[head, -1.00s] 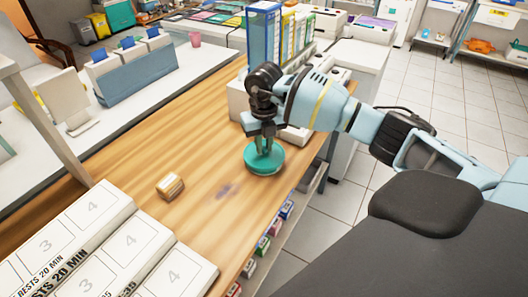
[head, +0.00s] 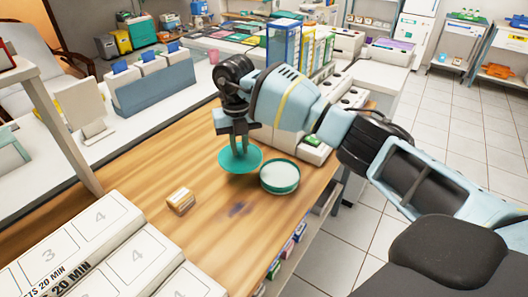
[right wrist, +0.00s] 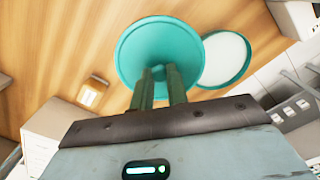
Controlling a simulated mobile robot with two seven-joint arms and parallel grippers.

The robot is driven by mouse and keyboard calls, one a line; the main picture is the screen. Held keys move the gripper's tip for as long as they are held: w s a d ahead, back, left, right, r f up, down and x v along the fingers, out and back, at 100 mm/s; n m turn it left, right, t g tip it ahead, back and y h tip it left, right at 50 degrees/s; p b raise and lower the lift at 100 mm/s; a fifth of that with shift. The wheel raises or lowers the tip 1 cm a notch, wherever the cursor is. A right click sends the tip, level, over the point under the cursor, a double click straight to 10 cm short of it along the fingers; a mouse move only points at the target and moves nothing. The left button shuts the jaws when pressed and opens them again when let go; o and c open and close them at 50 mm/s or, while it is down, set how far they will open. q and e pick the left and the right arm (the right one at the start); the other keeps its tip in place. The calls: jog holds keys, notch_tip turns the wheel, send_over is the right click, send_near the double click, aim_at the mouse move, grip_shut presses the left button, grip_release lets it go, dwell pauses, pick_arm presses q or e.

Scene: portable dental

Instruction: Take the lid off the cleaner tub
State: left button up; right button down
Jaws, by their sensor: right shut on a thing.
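The teal lid (head: 228,162) is held in my right gripper (head: 240,146), to the left of the cleaner tub. My right gripper is shut on the lid's middle from above. The cleaner tub (head: 279,177) stands on the wooden counter with its top uncovered, showing a pale inside and a teal rim. In the right wrist view the lid (right wrist: 135,60) hangs at the fingertips (right wrist: 160,75), and the open tub (right wrist: 226,58) is beside it, partly overlapped by the lid's edge. How far the lid is above the counter is hard to tell. My left gripper is not in view.
A small tan block (head: 181,201) lies on the wooden counter (head: 215,235). White boxes with numbered squares (head: 105,255) fill the near left. Upright binders (head: 300,45) and a white device (head: 310,148) stand behind the tub. Bare counter lies in front of the tub.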

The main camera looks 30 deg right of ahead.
aim_at(222, 155)
jog(key=shift+w+a+r+b, duration=0.15)
jog(key=shift+w+a+b, duration=0.1)
jog(key=shift+w+a, duration=0.7)
jog(key=shift+w+a+r+b, duration=0.15)
jog(key=shift+w+a+b, duration=0.1)
jog(key=shift+w+a, duration=0.65)
jog(key=shift+s+a, duration=0.1)
jog(key=shift+a, duration=0.05)
jog(key=n, duration=0.2)
jog(key=s+n, duration=0.1)
jog(key=n, duration=0.1)
jog(key=shift+r, duration=0.25)
jog(key=n, duration=0.2)
jog(key=s+n, duration=0.1)
jog(key=n, duration=0.1)
jog(key=shift+s+a+r, duration=0.1)
jog(key=shift+a+r, duration=0.05)
jog(key=shift+r, duration=0.05)
jog(key=s+f+n, duration=0.1)
jog(key=s+n, duration=0.8)
jog(key=n, duration=0.6)
jog(key=s+a+f+n, duration=0.1)
jog(key=s+n, duration=0.9)
jog(key=n, duration=0.6)
jog(key=shift+s, duration=0.2)
jog(key=shift+w+r, duration=0.1)
jog(key=shift+w, duration=0.05)
